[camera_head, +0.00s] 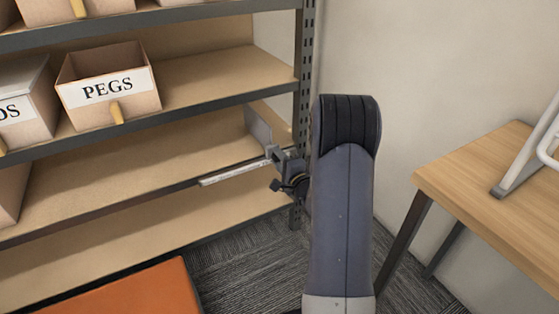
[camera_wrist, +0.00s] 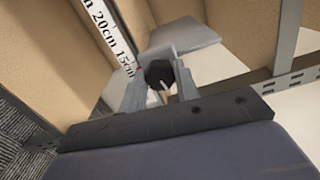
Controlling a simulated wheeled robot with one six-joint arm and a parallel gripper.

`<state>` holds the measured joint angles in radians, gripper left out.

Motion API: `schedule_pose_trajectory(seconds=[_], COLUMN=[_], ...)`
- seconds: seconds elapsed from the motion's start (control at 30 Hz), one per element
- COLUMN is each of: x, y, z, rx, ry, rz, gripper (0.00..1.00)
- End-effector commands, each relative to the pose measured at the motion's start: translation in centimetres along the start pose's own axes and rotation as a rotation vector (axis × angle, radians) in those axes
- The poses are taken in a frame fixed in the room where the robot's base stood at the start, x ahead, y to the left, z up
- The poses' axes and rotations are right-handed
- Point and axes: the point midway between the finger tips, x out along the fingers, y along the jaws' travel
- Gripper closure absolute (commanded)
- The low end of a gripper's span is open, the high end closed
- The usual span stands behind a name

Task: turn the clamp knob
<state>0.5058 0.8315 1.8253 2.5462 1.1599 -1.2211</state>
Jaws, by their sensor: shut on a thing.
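The black clamp knob (camera_wrist: 158,72) sits between the two grey fingers of my gripper (camera_wrist: 160,84) in the wrist view. The fingers are shut on it, one on each side. The grey clamp (camera_wrist: 170,50) is just beyond the knob, with a flat grey plate (camera_wrist: 190,37) attached. In the head view the clamp (camera_head: 274,154) is on the front edge of a shelf near the right post, and the plate (camera_head: 257,124) stands upright behind it. My arm hides part of the gripper in the head view, and the knob is hard to make out there.
A white scale marked in cm (camera_wrist: 108,35) runs along the shelf edge up to the clamp. The shelf's slotted post (camera_head: 305,60) is close by. A PEGS bin (camera_head: 80,75) stands on the shelf above. A wooden table (camera_head: 480,190) is at the right, and an orange surface (camera_head: 140,290) is below.

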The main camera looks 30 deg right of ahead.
Motion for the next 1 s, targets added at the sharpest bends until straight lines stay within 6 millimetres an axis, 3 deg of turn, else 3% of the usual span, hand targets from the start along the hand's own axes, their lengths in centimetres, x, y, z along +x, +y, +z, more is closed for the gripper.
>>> schedule_pose_trajectory(seconds=[0.1, 0.13, 0.4, 0.73, 1.0], x=[0.0, 0.0, 0.0, -0.8, -5.9], y=[0.1, 0.1, 0.0, -0.1, -0.2], z=[0.0, 0.0, 0.0, 0.0, -0.1], rx=[0.001, 0.001, 0.001, 0.002, 0.005], ry=[0.001, 0.001, 0.000, 0.001, 0.005], rz=[0.002, 0.002, 0.001, 0.002, 0.004], gripper=[0.93, 0.69, 0.48, 0.48, 0.48])
